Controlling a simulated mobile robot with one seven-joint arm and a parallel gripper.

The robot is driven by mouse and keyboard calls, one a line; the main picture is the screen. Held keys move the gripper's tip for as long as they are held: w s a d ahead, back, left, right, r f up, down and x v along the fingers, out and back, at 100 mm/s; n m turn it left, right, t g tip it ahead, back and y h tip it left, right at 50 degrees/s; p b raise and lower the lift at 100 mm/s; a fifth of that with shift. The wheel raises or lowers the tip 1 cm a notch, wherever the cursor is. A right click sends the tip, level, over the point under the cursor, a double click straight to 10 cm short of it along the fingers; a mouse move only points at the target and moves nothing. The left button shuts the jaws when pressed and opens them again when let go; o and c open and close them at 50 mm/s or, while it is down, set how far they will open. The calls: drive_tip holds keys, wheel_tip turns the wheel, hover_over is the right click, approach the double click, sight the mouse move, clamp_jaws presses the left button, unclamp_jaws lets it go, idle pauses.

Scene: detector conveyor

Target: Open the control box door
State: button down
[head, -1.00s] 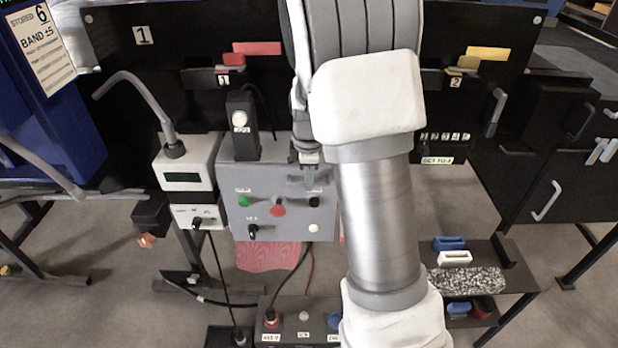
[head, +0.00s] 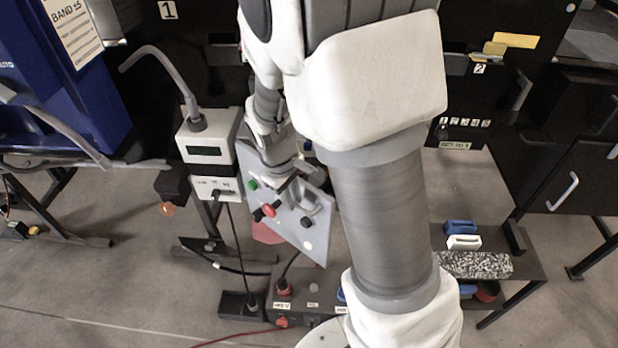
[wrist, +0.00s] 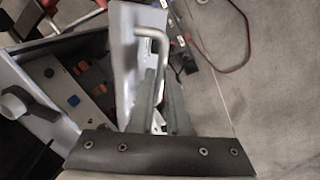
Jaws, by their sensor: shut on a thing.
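The control box door (head: 318,236) is a grey panel with a green button, a red knob and black knobs. It stands swung out at an angle in the head view, and the wrist view shows it nearly edge-on (wrist: 124,40). My gripper (wrist: 163,92) is shut on the door handle (wrist: 150,33), a bent grey bar. In the head view my gripper (head: 300,178) is at the door's upper part, partly hidden by my wrist. The open control box (wrist: 38,58) shows orange and blue parts inside; in the head view it is mostly hidden.
A white meter unit (head: 208,149) with a grey curved pipe stands just left of the door. Below is a dark socket box (head: 313,300) with cables. A shelf at right holds blue and white blocks (head: 463,242). A red cable (wrist: 238,68) lies on the floor.

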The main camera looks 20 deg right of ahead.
drive_tip(key=w+a+m+g+p, duration=0.1)
drive_tip(key=a+m, duration=0.5)
drive_tip(key=a, duration=0.7)
drive_tip(key=w+a+m+g+p, duration=0.1)
drive_tip(key=w+a+m+p, duration=0.2)
drive_tip(key=a+m, duration=0.4)
drive_tip(key=shift+w+a, duration=0.65)
drive_tip(key=shift+a, duration=2.25)
drive_tip(key=c, duration=0.9)
unclamp_jaws()
drive_tip(key=a+r, duration=0.1)
drive_tip(key=r, duration=0.4)
drive_tip(key=w+r, duration=0.1)
drive_tip(key=r, duration=0.5)
drive_tip(key=a+r, duration=0.1)
drive_tip(key=r, duration=0.5)
drive_tip(key=shift+w+a+r, duration=0.1)
drive_tip(key=shift+w+a, duration=0.2)
drive_tip(key=shift+w, duration=0.05)
